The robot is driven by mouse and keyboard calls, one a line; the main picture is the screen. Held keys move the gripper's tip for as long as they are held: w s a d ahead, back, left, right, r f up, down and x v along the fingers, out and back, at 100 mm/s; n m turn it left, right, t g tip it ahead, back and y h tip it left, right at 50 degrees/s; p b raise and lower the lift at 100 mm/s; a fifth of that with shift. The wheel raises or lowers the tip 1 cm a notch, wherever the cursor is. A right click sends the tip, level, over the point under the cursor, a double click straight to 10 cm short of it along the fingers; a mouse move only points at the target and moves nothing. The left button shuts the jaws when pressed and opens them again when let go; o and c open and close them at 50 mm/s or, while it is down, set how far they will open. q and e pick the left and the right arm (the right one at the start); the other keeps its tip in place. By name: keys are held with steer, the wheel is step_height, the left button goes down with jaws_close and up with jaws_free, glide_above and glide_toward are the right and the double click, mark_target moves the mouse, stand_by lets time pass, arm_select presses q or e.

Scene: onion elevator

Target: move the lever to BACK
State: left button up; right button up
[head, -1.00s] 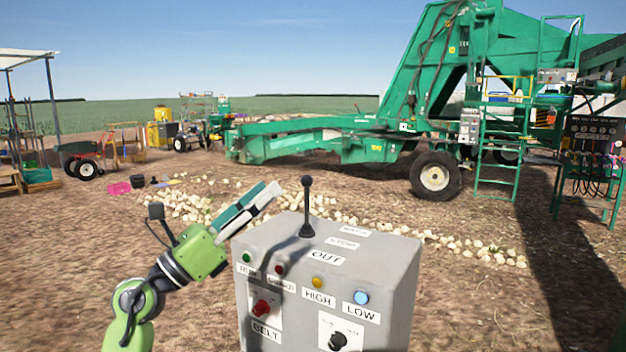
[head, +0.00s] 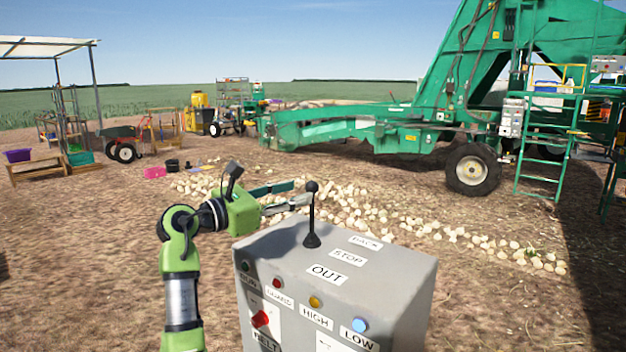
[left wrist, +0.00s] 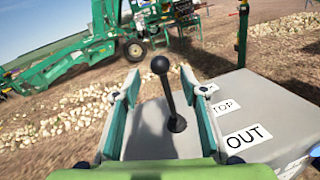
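The lever (head: 312,215) is a black stick with a ball knob on top of the grey control box (head: 390,285). It stands nearly upright beside the labels BACK (head: 366,242), STOP (head: 348,257) and OUT (head: 327,274). My left gripper (head: 300,194) is open at the lever's upper part, level with the knob. In the left wrist view the lever (left wrist: 167,92) shows between the two spread fingers (left wrist: 158,85), apart from both as far as I can tell. My right gripper is not in view.
The box front has coloured buttons, a red knob (head: 260,319) and labels HIGH and LOW. Onions (head: 370,212) lie in a row on the soil behind. A large green machine (head: 470,90) stands at the back right. Open ground lies left of the box.

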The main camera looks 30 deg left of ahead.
mark_target(306, 189)
arm_select(q)
steer(key=p+x, duration=0.1)
steer(key=x, duration=0.4)
steer(key=shift+w+r+p, duration=0.15)
steer(key=shift+w+p, duration=0.05)
steer(key=shift+p, duration=0.15)
steer(key=shift+w+d, duration=0.15)
steer(key=shift+w, duration=0.25)
steer(key=shift+c, duration=0.7)
jaws_close()
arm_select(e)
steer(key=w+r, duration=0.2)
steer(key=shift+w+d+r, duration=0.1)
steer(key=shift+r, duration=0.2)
